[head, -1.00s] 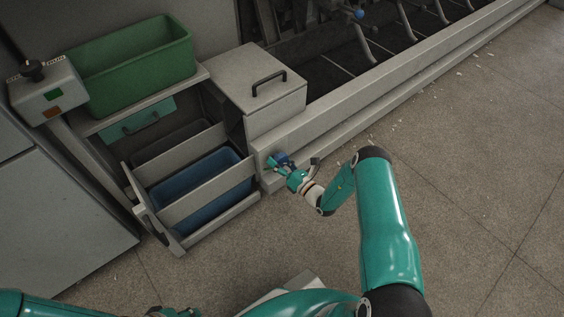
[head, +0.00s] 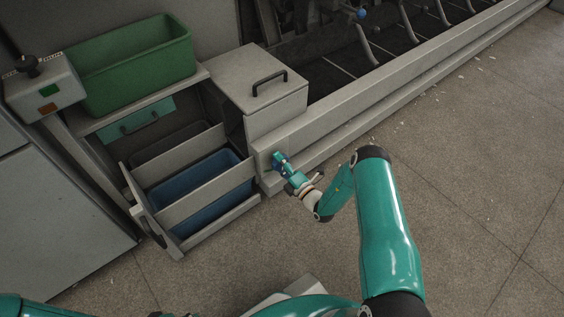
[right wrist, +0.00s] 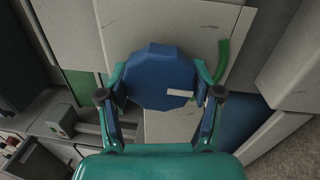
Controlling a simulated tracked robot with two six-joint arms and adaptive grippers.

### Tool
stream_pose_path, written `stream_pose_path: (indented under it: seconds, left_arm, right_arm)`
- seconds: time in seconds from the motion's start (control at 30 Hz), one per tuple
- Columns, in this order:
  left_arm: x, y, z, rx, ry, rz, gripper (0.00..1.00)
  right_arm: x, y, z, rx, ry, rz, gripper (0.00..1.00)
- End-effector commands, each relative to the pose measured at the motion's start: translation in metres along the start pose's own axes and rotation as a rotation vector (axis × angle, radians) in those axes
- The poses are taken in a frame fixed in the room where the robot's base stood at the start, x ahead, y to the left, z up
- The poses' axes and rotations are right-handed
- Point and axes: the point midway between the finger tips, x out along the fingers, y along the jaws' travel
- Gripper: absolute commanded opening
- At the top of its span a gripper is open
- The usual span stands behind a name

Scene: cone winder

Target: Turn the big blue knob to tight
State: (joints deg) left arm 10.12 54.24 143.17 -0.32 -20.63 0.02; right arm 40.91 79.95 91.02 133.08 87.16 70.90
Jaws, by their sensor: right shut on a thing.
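The big blue knob (right wrist: 158,72) sits on the pale front panel of the machine, facing my right wrist camera. A white mark on it points right, toward the lower end of a curved green stripe (right wrist: 223,62) on the panel; the stripe rises from there. My right gripper (right wrist: 160,88) is shut on the knob, one finger on each side. In the head view the right gripper (head: 281,162) is at the panel's end and hides most of the knob. Only a small dark piece of my left gripper shows at the bottom edge of the head view; its fingers are hidden.
A grey box with a black handle (head: 268,82) stands above the knob. To the left are a pull-out frame with a blue bin (head: 203,188), a green crate (head: 130,62) and a switch box (head: 45,90). The floor (head: 470,190) at right is open.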

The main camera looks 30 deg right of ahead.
Motion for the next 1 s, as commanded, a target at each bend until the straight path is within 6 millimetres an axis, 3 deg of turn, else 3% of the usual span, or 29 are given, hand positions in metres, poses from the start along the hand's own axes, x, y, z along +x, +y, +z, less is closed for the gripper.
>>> stream_pose_path:
  seconds: [0.3,0.77,0.8,0.9,1.0]
  left_arm:
    - [0.0015,-0.0006,0.0,0.0,0.0,0.0,0.4]
    - [0.0016,-0.0006,0.0,0.0,0.0,0.0,0.4]
    - [0.0016,-0.0006,0.0,0.0,0.0,0.0,0.4]
    - [0.0016,-0.0006,0.0,0.0,0.0,0.0,0.4]
    - [0.0015,-0.0006,0.0,0.0,0.0,0.0,0.4]
  right_arm:
    - [-0.0014,-0.0017,0.0068,0.102,-0.026,-0.006,0.3]
    - [-0.0015,-0.0019,0.0072,0.114,-0.028,-0.007,0.3]
    - [-0.0015,-0.0019,0.0071,0.114,-0.028,-0.007,0.71]
    - [-0.0014,-0.0017,0.0059,0.114,-0.025,-0.006,0.88]
    - [-0.0011,-0.0013,0.0046,0.115,-0.022,-0.006,0.9]
